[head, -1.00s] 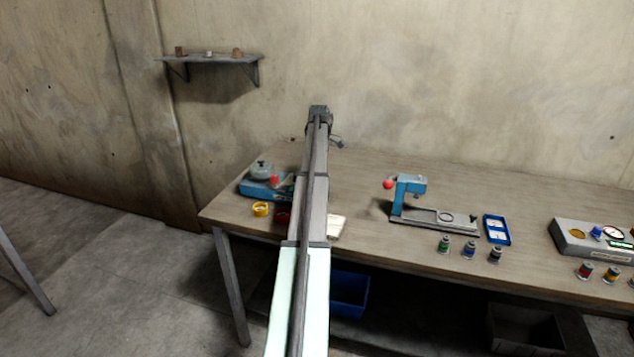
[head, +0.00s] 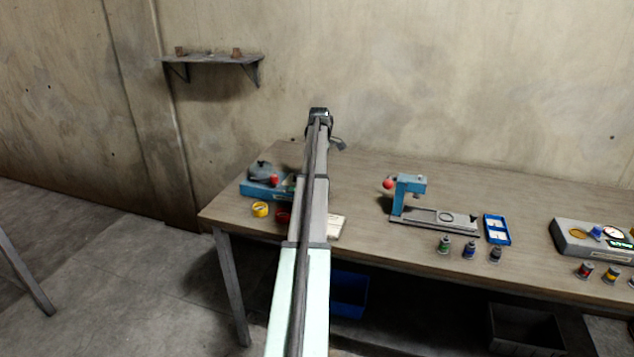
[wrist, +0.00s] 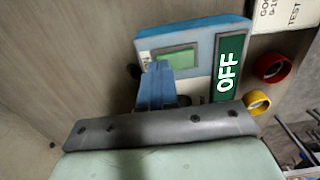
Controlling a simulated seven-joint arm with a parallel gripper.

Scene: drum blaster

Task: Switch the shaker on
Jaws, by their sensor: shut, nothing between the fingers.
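The shaker, a blue device (head: 263,188) with a grey round pot (head: 262,172) on top and a red knob (head: 274,180), stands at the left end of the table in the head view. My arm partly hides its right side. In the wrist view its blue-and-white panel (wrist: 200,72) has a small green display (wrist: 173,57) and a green plate reading OFF (wrist: 228,68). My gripper (wrist: 160,68) is shut and empty, its blue fingers in front of the panel left of the OFF plate. I cannot tell whether they touch it.
A yellow ring (head: 260,209), a red ring (head: 283,215) and a white card (head: 336,227) lie near the shaker. A blue stand (head: 408,188), small bottles (head: 469,250), a blue tray (head: 497,229) and a grey box (head: 590,238) stand to the right.

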